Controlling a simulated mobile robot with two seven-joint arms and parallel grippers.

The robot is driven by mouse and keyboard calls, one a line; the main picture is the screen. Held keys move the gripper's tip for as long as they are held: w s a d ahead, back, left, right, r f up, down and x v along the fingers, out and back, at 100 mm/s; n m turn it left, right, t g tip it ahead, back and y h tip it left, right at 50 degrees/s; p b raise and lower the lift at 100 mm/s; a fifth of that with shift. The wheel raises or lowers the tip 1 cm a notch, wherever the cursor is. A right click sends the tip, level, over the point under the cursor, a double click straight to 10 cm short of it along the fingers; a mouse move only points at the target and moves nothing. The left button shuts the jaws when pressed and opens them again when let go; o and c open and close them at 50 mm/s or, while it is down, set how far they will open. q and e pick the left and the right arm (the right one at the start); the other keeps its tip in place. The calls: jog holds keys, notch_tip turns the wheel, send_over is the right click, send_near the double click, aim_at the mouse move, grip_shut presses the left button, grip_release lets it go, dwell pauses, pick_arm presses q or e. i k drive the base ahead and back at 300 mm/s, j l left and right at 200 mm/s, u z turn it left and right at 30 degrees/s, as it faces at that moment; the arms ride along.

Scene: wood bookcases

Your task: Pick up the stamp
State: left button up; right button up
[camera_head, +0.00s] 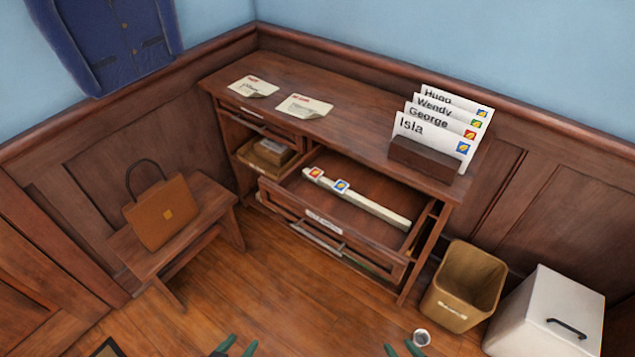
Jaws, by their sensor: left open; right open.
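An open drawer (362,182) in the wooden cabinet holds a long white strip (385,211). Two small stamps sit at the strip's left part: a red-bordered stamp (315,173) with a yellow mark, and a blue-bordered stamp (341,185) with a yellow mark. My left gripper (237,347) shows only its green fingertips at the bottom edge, open and empty. My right gripper (402,350) also shows only its fingertips at the bottom edge, open. Both are low in the picture, well in front of the drawer and apart from the stamps.
Several stamped, named envelopes (424,128) stand in a wooden holder (424,159) on the cabinet top. Two paper notes lie there (304,106). A bin (466,283) and a white box (547,312) stand at right. A bench (205,205) bears a brown bag (160,212).

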aim_at(315, 173)
jog(key=i+j+z, duration=0.1)
jog(key=j, duration=0.3)
jog(key=i+j+z, duration=0.1)
jog(key=j, duration=0.25)
jog(key=i+j+z, duration=0.1)
jog(key=i+j, duration=0.15)
jog(key=j, duration=0.2)
jog(key=i+j+z, duration=0.15)
jog(key=j, duration=0.25)
jog(key=i+j+z, duration=0.1)
jog(key=j, duration=0.3)
jog(key=j+z, duration=0.1)
jog(key=j, duration=0.3)
jog(key=i, duration=0.05)
